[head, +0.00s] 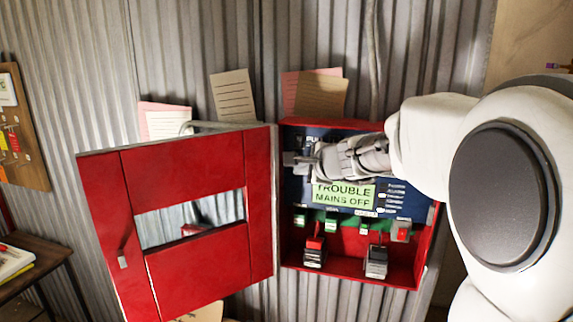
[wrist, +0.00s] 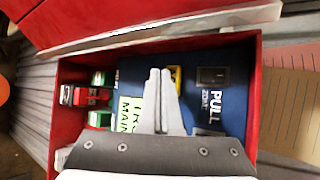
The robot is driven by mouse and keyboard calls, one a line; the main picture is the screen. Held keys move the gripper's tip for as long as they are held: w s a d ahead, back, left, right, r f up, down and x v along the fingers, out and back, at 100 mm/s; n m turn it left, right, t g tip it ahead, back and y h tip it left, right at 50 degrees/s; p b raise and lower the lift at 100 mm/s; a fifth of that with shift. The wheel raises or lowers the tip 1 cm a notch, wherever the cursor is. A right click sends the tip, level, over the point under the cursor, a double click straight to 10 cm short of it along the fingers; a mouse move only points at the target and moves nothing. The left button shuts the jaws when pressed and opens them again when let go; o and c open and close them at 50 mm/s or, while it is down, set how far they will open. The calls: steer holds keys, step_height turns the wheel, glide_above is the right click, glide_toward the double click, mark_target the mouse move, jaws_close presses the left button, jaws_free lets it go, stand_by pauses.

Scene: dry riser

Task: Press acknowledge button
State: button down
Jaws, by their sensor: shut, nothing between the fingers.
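The open red cabinet (head: 350,271) holds a blue panel with a lit green display (head: 342,195) reading "TROUBLE MAINS OFF". A column of small buttons with labels (head: 395,197) is right of the display; I cannot read which is acknowledge. My gripper (head: 298,160) is shut and empty, in front of the panel's upper left, above the display. In the wrist view the closed fingertips (wrist: 160,74) lie over the blue panel, between the partly hidden green display (wrist: 130,105) and a "PULL ZONE" label (wrist: 214,103). A yellow part (wrist: 174,77) shows beside the fingertips. I cannot tell whether they touch anything.
The red cabinet door (head: 200,275), with a window, stands open to the left. Two lever-like parts (head: 315,252) (head: 376,262) stick out at the cabinet's bottom. Paper sheets (head: 233,97) hang on the corrugated wall. A dark table (head: 40,258) stands at far left.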

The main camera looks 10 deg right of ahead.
steer(key=shift+w+d, duration=0.1)
steer(key=shift+w+d, duration=0.1)
steer(key=shift+w, duration=0.2)
steer(key=shift+w+d, duration=0.25)
steer(key=shift+w, duration=0.25)
stand_by(0.8)
steer(key=shift+s, duration=0.1)
steer(key=shift+s+a+b, duration=0.4)
steer(key=shift+s, duration=0.4)
steer(key=shift+s+a+b, duration=0.1)
steer(key=shift+s+a, duration=0.25)
steer(key=shift+s, duration=0.4)
steer(key=shift+s+a+b, duration=0.1)
steer(key=shift+s+a, duration=0.25)
steer(key=shift+s, duration=0.45)
steer(key=shift+s+a+b, duration=0.1)
steer(key=shift+s+a, duration=0.25)
steer(key=shift+s, duration=0.4)
